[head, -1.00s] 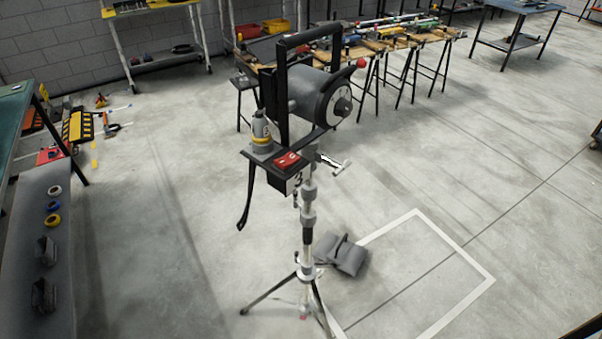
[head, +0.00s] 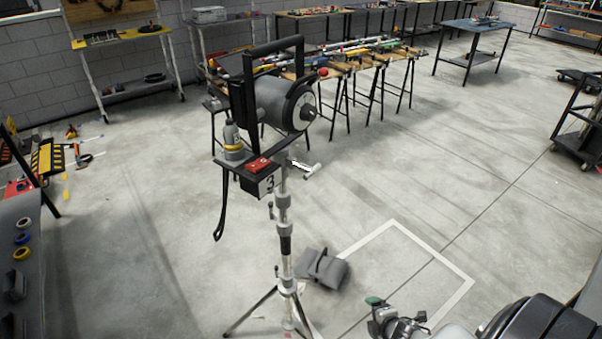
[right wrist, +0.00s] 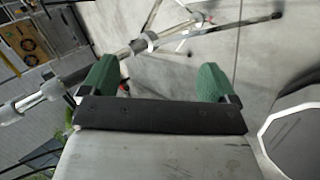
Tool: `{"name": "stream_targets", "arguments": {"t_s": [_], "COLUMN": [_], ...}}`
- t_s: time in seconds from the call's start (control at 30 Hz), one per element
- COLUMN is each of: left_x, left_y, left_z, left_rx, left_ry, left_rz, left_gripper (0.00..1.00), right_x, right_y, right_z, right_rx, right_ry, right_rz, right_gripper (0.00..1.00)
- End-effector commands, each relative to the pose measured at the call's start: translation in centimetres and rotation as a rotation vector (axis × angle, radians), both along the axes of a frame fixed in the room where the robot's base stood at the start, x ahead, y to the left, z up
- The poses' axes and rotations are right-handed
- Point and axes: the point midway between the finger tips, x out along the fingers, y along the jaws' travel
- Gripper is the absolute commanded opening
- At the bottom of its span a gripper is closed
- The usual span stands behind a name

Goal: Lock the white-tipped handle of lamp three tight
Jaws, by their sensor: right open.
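Lamp three (head: 280,101) is a dark grey round lamp with a black yoke on a tripod stand (head: 284,215); the box under it bears a 3. Its white-tipped handle (head: 311,171) sticks out to the right of the stand's top, below the lamp. My right gripper (head: 374,302) is at the bottom, right of the stand and well below the handle, apart from both. In the right wrist view its two green fingers (right wrist: 155,80) are spread and empty, with the stand's pole (right wrist: 97,68) running slantwise beyond them. My left gripper is not in view.
A grey sandbag (head: 321,268) lies on the floor by the tripod's legs. A grey bottle (head: 232,142) and a red switch (head: 258,164) sit on the lamp's shelf. Work tables (head: 350,62) stand behind.

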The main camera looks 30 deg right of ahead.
Motion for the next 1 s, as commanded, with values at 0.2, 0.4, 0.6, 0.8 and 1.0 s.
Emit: {"name": "stream_targets", "arguments": {"t_s": [0.2, 0.4, 0.6, 0.8, 1.0], "left_x": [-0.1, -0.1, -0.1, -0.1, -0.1], "left_y": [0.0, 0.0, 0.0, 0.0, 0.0], "left_z": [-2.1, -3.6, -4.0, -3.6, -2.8], "left_rx": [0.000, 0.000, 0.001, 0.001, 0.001], "left_ry": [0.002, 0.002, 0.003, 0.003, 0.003], "left_rz": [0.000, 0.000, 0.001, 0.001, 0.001], "left_gripper": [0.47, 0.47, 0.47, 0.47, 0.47], "right_x": [11.8, 16.8, 17.0, 17.8, 20.0], "right_y": [-4.3, -0.8, 2.6, 3.2, 4.0], "right_z": [16.3, 32.7, 39.1, 39.8, 40.0], "right_rx": [-0.584, -1.274, -1.606, -1.636, -1.634], "right_ry": [-0.316, -0.594, -0.716, -0.726, -0.725], "right_rz": [0.487, 0.903, 1.053, 1.060, 1.057], "right_gripper": [0.89, 0.89, 0.89, 0.89, 0.89]}}
